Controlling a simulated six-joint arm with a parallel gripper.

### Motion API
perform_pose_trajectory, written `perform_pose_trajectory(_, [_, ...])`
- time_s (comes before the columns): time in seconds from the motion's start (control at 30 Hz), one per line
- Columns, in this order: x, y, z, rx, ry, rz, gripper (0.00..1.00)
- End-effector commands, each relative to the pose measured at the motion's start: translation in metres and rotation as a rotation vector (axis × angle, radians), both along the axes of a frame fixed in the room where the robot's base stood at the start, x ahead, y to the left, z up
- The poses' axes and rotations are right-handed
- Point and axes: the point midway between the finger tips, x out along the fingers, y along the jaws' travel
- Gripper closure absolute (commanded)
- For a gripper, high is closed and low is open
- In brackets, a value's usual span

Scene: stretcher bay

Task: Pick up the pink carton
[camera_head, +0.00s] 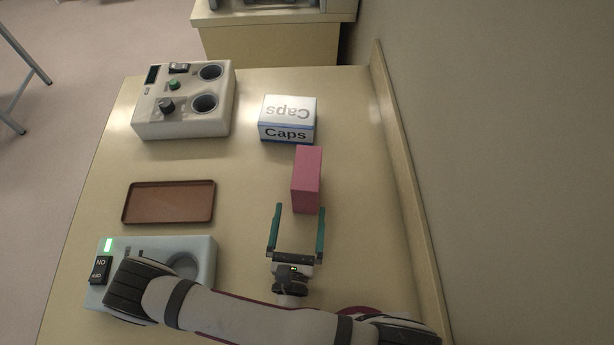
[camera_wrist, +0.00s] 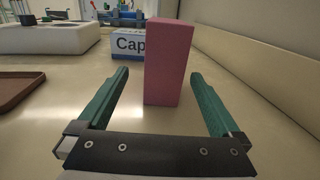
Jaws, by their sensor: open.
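The pink carton (camera_head: 307,180) stands upright on the table in the head view, just in front of the white Caps box. It also shows in the wrist view (camera_wrist: 168,62), a little right of centre beyond my fingertips. My gripper (camera_head: 298,210) is open and empty, with its two green fingers pointing at the carton. In the wrist view the carton lies between the lines of the two fingers (camera_wrist: 158,75), nearer the right one, and no finger appears to touch it.
The Caps box (camera_head: 288,118) stands behind the carton. A brown tray (camera_head: 168,220), a white device with two round wells (camera_head: 150,125) and a pale blue unit with a green light (camera_head: 205,247) are to the left. A raised edge (camera_head: 405,180) runs along the right.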

Motion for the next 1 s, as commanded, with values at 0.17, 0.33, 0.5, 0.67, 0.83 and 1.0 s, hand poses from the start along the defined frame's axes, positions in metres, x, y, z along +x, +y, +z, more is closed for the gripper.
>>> perform_pose_trajectory(0.17, [0.027, -0.006, 0.0, 0.003, 0.0, -0.007, 0.0])
perform_pose_trajectory(0.33, [0.047, -0.008, 0.0, 0.004, 0.0, -0.003, 0.0])
perform_pose_trajectory(0.5, [0.064, -0.015, 0.0, 0.005, -0.001, -0.008, 0.0])
perform_pose_trajectory(0.67, [0.092, -0.022, -0.002, 0.007, 0.0, -0.006, 0.0])
perform_pose_trajectory(0.83, [0.102, -0.022, -0.002, 0.004, 0.0, 0.001, 0.0])
perform_pose_trajectory(1.0, [0.101, -0.022, -0.002, 0.004, 0.001, 0.001, 0.09])
